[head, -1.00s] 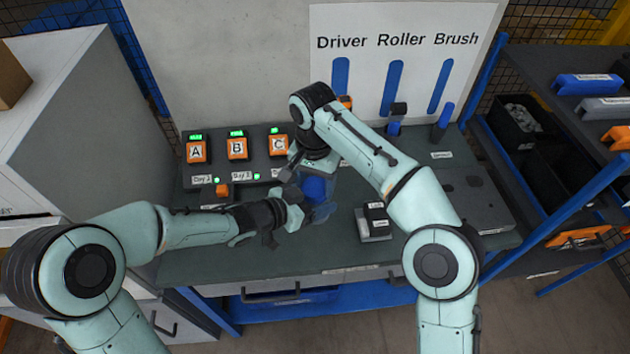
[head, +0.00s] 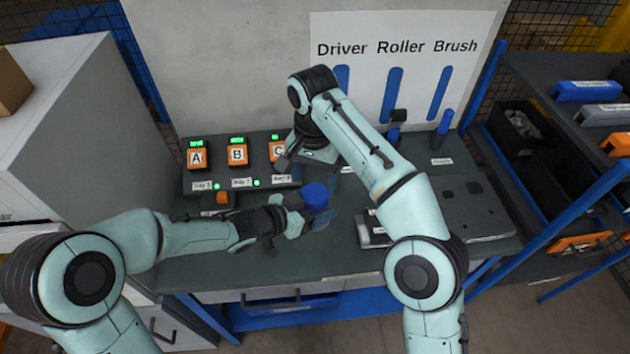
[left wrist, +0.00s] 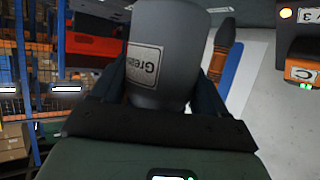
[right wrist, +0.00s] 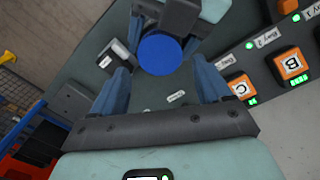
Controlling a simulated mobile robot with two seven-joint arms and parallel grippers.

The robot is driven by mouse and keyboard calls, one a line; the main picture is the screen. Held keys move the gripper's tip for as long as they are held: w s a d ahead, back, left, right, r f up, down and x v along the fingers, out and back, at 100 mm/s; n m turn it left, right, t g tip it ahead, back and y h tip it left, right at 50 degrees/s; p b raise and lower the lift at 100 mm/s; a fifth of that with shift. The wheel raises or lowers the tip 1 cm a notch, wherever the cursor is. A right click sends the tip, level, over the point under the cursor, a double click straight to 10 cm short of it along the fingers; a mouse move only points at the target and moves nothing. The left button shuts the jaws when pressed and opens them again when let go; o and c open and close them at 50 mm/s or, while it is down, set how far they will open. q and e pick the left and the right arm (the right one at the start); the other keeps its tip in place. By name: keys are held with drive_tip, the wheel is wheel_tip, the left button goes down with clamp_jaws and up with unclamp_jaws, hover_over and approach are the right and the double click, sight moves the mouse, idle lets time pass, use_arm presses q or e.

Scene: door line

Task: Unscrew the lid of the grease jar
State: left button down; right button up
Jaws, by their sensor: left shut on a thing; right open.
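The grease jar is a grey cylinder (left wrist: 165,50) with a "Grease" label that reads upside down in the left wrist view. Its round blue lid (head: 316,195) faces up in the head view and hides most of the body. The lid also shows in the right wrist view (right wrist: 160,54), sitting on the jar; I cannot tell how tightly. My left gripper (head: 302,219) is shut on the jar body from the left. My right gripper (right wrist: 160,85) is open and empty, behind and above the lid, its fingers apart from it.
A dock with orange batteries A (head: 197,159), B (head: 237,155) and C (head: 277,151), green lights on, stands behind the jar. A small grey block (head: 372,238) lies to the right, partly behind my right arm. The bench front (head: 270,265) is clear.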

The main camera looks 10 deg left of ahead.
sight(315, 193)
drive_tip(key=shift+w+d+r+m, duration=0.1)
drive_tip(key=shift+d+r+m, duration=0.05)
drive_tip(key=shift+m, duration=0.35)
drive_tip(key=shift+r+m, duration=0.2)
drive_tip(key=shift+m, duration=0.1)
drive_tip(key=shift+r+m, duration=0.8)
drive_tip(key=shift+r, duration=0.4)
drive_tip(key=shift+f, duration=3.9)
drive_tip(key=c, duration=0.9)
drive_tip(key=shift+n, duration=1.6)
drive_tip(key=o, duration=1.2)
drive_tip(key=shift+c, duration=0.2)
